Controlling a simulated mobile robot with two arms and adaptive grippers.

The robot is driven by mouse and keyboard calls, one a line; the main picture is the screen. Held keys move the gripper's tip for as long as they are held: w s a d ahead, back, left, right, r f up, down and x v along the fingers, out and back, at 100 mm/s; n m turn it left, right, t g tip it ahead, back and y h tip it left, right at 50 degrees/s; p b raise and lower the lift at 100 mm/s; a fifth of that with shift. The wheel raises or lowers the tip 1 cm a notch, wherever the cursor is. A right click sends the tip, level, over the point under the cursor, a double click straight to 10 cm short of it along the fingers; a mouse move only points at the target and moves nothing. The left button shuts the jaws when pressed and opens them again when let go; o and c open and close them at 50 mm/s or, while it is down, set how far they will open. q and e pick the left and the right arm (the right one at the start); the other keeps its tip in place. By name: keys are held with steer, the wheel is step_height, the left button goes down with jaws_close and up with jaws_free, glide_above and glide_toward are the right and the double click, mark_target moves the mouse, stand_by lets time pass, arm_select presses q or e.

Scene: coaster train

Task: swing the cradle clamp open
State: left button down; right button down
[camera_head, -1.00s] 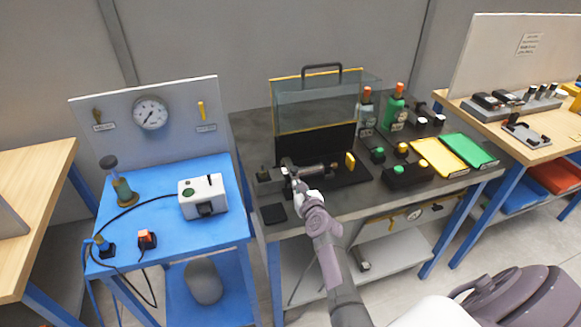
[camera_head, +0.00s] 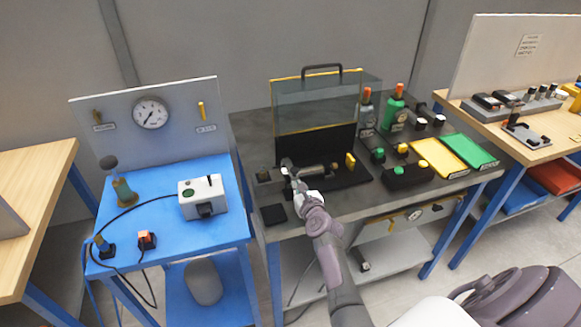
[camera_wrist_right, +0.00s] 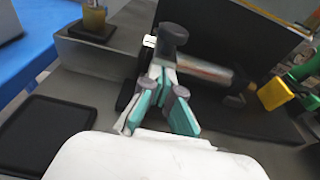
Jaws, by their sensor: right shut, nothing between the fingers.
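A metal cylinder (camera_head: 314,172) lies in the black fixture under the raised clear guard; it also shows in the wrist view (camera_wrist_right: 205,70). A dark round knob (camera_wrist_right: 173,34), which looks like part of the cradle clamp, stands at the cylinder's left end. My right gripper (camera_wrist_right: 164,76) is shut and empty, with its teal-padded fingertips just below the knob. I cannot tell whether they touch it. In the head view the right gripper (camera_head: 290,178) is at the cylinder's left end and partly hides the clamp. My left gripper is out of view.
A yellow block (camera_head: 350,160) stands right of the cylinder. A grey block with a brass piece (camera_wrist_right: 92,20) is to the left. A black pad (camera_head: 274,214) lies near the front edge. The clear guard (camera_head: 318,105) rises behind. Bottles (camera_head: 393,108) and a button box (camera_head: 407,176) are further right.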

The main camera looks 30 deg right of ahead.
mark_target(296, 169)
steer(key=shift+r, duration=0.2)
steer(key=shift+w+d+r+p, duration=0.1)
steer(key=shift+w+r+p, duration=0.05)
steer(key=shift+r+p, duration=0.75)
steer(key=shift+w+a+r+p, duration=0.1)
steer(key=shift+w+r+p, duration=0.1)
steer(key=shift+r+p, duration=0.65)
steer(key=shift+w+d+r+p, duration=0.1)
steer(key=shift+w+r+p, duration=0.05)
steer(key=shift+r+p, duration=0.75)
steer(key=shift+w+d+r+p, duration=0.2)
steer(key=shift+w+r, duration=0.3)
steer(key=shift+w, duration=0.25)
steer(key=shift+w+d+r+p, duration=0.2)
steer(key=shift+w+r, duration=0.25)
steer(key=shift+w, duration=0.25)
steer(key=shift+w+d+r+p, duration=0.2)
steer(key=shift+w+r, duration=0.3)
steer(key=shift+w, duration=0.35)
steer(key=shift+r+b+x, duration=0.15)
steer(key=shift+b+x, duration=0.3)
steer(key=shift+x, duration=0.35)
steer(key=shift+r+b+x, duration=0.15)
steer(key=shift+b+x, duration=0.25)
steer(key=shift+x, duration=0.4)
steer(key=shift+w, duration=0.1)
